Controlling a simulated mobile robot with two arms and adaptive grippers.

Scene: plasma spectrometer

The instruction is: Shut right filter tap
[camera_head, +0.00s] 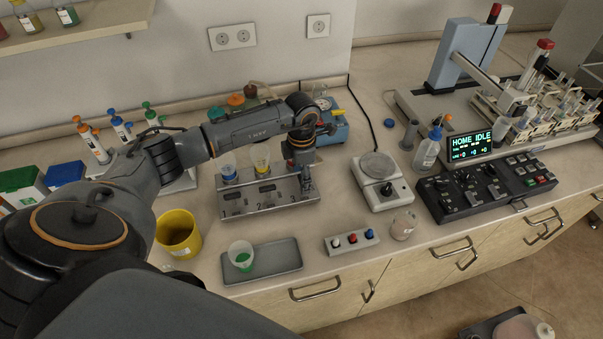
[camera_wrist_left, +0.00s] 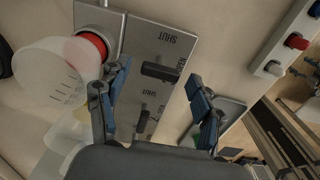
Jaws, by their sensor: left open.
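The metal filter stand (camera_head: 240,212) is on the bench, with a blue-ringed cup (camera_head: 229,174) on its left and a yellow-ringed cup (camera_head: 261,161) in its middle. In the head view my arm and gripper cover the stand's right end. My left gripper (camera_head: 306,182) is open and points down there. In the left wrist view a red-ringed translucent cup (camera_wrist_left: 62,72) is at upper left. Beside it is a dark tap handle (camera_wrist_left: 158,72), the right filter tap, near a SHUT label. The handle lies ahead of the open fingers (camera_wrist_left: 160,98), apparently not gripped. My right gripper is out of view.
A grey tray (camera_head: 285,256) with a cup of green liquid (camera_head: 241,256) and a yellow pot (camera_head: 178,234) are in front. A button box (camera_head: 351,241), a beaker (camera_head: 403,226) and a balance (camera_head: 381,186) stand to the right. Bare bench lies between the stand and the balance.

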